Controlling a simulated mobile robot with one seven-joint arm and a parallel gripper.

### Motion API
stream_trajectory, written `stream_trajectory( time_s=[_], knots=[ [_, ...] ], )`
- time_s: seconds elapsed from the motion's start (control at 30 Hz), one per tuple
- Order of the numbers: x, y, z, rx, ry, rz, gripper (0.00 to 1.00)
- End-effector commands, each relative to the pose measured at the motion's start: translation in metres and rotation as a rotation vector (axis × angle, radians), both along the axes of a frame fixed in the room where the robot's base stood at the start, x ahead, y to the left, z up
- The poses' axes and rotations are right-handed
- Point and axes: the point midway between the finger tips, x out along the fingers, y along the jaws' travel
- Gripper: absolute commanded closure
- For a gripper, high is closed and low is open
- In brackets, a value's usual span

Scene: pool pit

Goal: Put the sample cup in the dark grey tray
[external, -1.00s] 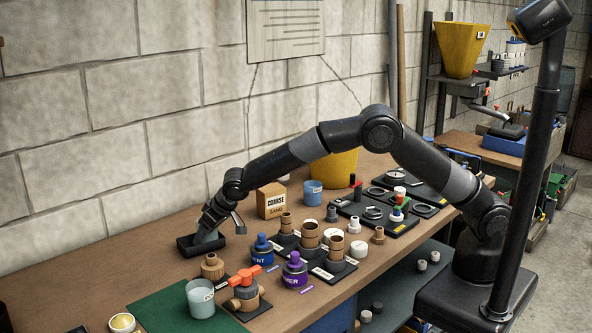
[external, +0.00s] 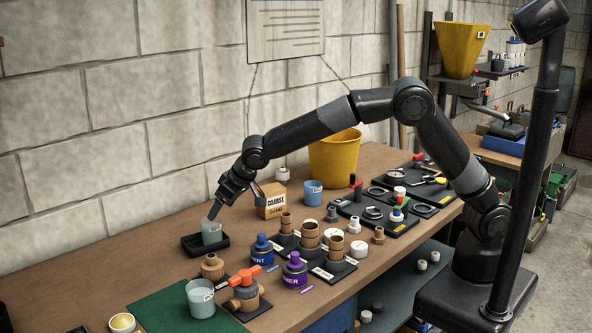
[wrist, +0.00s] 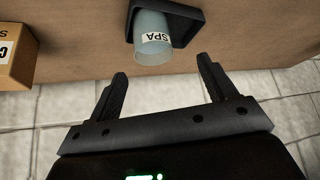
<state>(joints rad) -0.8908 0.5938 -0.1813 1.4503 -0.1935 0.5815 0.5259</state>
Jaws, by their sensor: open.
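The sample cup (external: 211,232) is a pale blue-grey translucent cup with a white label. It stands in the dark grey tray (external: 190,245), a small low-walled tray on the bench toward the wall. In the wrist view the cup (wrist: 152,45) shows its label, partly reading "SPA", with the tray (wrist: 190,14) around its base. My gripper (external: 217,203) is just above the cup in the external view. In the wrist view my gripper (wrist: 162,82) has its fingers wide apart, with nothing between them, and the cup lies beyond the fingertips.
A cardboard "COARSE" sand box (external: 272,201) stands right of the tray, with a blue cup (external: 313,193) and yellow bucket (external: 335,160) beyond. Bottles, brown fittings and a clear cup (external: 200,298) on a green mat (external: 150,308) fill the front. Bench left of the tray is clear.

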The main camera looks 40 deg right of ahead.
Motion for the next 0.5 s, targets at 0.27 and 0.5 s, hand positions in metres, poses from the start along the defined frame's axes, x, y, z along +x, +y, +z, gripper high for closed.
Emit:
stream_trajectory(
  time_s=[0.27,0.5],
  knots=[
    [-0.001,-0.001,0.003,0.001,-0.001,-0.001,0.23],
    [0.004,-0.061,0.038,0.010,0.013,-0.049,0.23]
  ],
)
